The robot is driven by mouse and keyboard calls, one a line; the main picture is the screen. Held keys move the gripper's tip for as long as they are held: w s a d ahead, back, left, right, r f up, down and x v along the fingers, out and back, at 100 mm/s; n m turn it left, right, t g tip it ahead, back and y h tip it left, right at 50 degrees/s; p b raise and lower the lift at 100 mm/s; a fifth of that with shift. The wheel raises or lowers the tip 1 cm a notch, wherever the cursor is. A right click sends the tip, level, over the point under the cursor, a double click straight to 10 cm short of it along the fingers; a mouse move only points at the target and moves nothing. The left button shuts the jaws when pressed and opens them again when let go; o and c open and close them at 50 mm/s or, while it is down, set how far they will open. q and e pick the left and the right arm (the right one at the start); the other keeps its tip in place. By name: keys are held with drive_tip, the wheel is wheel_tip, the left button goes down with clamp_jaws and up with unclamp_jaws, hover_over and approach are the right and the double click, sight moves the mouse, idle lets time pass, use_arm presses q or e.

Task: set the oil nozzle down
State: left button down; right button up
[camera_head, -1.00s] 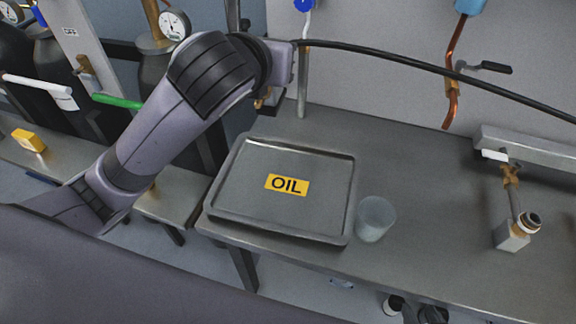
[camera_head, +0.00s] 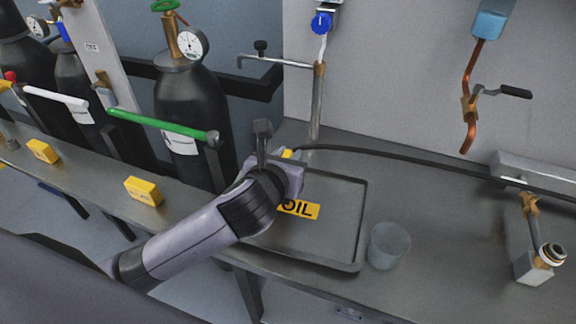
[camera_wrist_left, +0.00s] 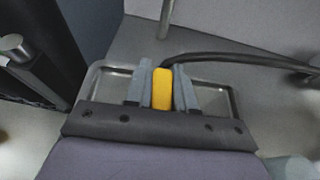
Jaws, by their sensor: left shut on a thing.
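The oil nozzle is a yellow block in the left wrist view (camera_wrist_left: 162,88), with a black hose running off to the right. My left gripper (camera_wrist_left: 161,90) is shut on it, one finger on each side. In the head view my left gripper (camera_head: 284,158) is above the far left part of the grey metal tray labelled OIL (camera_head: 330,245), and only a bit of the yellow nozzle (camera_head: 287,153) shows. The tray's rim also shows in the left wrist view (camera_wrist_left: 96,76). Whether the nozzle touches the tray cannot be told. My right gripper is not in view.
A translucent cup (camera_head: 388,246) stands just right of the tray. The black hose (camera_head: 420,158) runs across the bench to the right. A vertical metal pipe (camera_head: 317,105) stands behind the tray. A gas cylinder (camera_head: 190,110) is at the left.

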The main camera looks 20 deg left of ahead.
use_arm(q)
drive_tip(key=shift+f, duration=0.9)
drive_tip(key=shift+f, duration=0.1)
drive_tip(key=c, duration=1)
unclamp_jaws()
drive_tip(key=shift+f, duration=0.1)
drive_tip(key=shift+o, duration=0.2)
drive_tip(key=shift+r, duration=0.2)
drive_tip(key=v, duration=1.2)
drive_tip(key=shift+p, duration=0.35)
drive_tip(key=shift+f, duration=0.1)
drive_tip(key=shift+s, duration=0.1)
